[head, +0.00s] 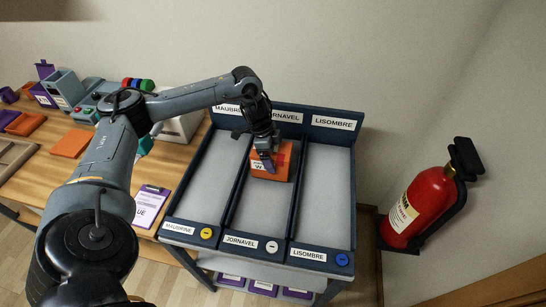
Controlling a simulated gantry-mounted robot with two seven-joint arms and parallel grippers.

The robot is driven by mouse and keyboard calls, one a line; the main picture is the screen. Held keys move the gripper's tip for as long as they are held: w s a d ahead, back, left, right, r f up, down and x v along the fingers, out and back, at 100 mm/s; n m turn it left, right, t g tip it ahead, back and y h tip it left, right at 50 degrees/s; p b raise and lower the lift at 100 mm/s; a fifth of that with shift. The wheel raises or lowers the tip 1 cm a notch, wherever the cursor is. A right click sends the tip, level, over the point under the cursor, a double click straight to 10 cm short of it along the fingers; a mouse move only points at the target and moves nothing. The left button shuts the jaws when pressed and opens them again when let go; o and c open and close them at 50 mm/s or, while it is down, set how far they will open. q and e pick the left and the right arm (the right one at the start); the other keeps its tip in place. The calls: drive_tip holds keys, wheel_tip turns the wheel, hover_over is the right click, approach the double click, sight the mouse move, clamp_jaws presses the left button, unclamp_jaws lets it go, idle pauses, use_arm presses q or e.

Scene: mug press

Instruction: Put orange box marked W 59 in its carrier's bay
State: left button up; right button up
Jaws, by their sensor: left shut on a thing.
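The orange box (284,173) has a white label on its left side showing a "W"; the rest of the label is too small or covered to read. It is in the upper part of the middle bay (262,208), whose front sign reads JORNAVEL. My left gripper (266,163) is shut on the box from above, at its left part. I cannot tell whether the box touches the bay floor. The bay carrier has a left bay (205,190) signed MAUBRINE and a right bay (325,200) signed LISOMBRE. My right gripper is not in view.
Both side bays look empty. A wooden table (60,180) on the left holds an orange sheet (71,143), a clipboard (150,205), a mug press (85,110) and several other items. A red fire extinguisher (418,205) hangs on the right wall. Dividers separate the bays.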

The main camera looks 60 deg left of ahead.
use_arm(q)
drive_tip(key=shift+f, duration=0.9)
drive_tip(key=shift+f, duration=0.15)
drive_tip(key=o, duration=0.9)
drive_tip(key=shift+c, duration=0.2)
